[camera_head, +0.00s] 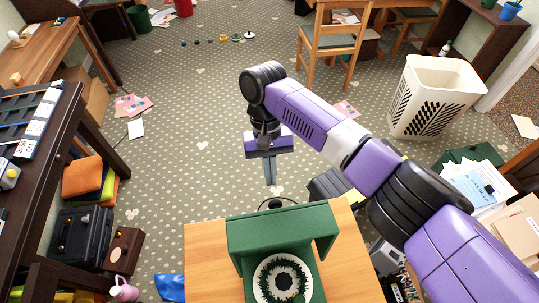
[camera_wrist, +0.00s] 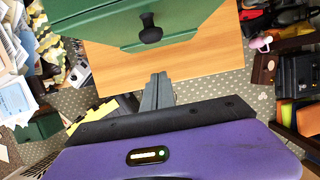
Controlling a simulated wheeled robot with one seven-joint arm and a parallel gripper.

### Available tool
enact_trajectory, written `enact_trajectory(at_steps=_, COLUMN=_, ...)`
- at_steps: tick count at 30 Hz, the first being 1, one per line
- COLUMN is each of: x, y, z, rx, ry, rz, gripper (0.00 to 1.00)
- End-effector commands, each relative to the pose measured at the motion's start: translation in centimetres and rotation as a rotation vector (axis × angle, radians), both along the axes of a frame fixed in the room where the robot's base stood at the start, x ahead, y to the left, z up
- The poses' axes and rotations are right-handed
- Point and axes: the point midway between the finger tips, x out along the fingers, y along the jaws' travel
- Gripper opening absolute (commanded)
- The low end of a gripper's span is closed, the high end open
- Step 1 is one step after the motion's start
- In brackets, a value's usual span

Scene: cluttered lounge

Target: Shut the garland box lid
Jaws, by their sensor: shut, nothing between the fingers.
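The green garland box (camera_head: 238,262) stands on a wooden table at the bottom of the head view. A round white-and-green garland (camera_head: 283,279) lies inside it. The box's green lid (camera_head: 283,228) is open, raised on the side toward my gripper. A black knob (camera_head: 274,202) on the lid faces away from the head camera. In the wrist view the lid (camera_wrist: 110,25) and its knob (camera_wrist: 150,34) show just beyond my fingertips. My gripper (camera_head: 270,182) is shut and empty, pointing down beyond the lid; its fingers (camera_wrist: 158,80) are apart from the knob.
The wooden table top (camera_head: 205,250) has bare room left of the box. A dark bag or case (camera_head: 327,187) and papers lie on the floor at right. A white laundry basket (camera_head: 430,95) and a chair (camera_head: 335,42) stand farther back. The carpet around my gripper is mostly clear.

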Motion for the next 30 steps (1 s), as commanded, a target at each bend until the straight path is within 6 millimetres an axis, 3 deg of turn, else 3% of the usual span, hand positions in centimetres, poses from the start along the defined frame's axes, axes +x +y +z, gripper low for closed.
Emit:
enact_trajectory(at_steps=12, x=-3.5, y=-1.0, z=0.6, rx=0.001, ry=-0.001, rz=0.001, gripper=0.0)
enact_trajectory(at_steps=30, x=-3.0, y=-1.0, z=0.6, rx=0.006, ry=-0.017, rz=0.001, gripper=0.0)
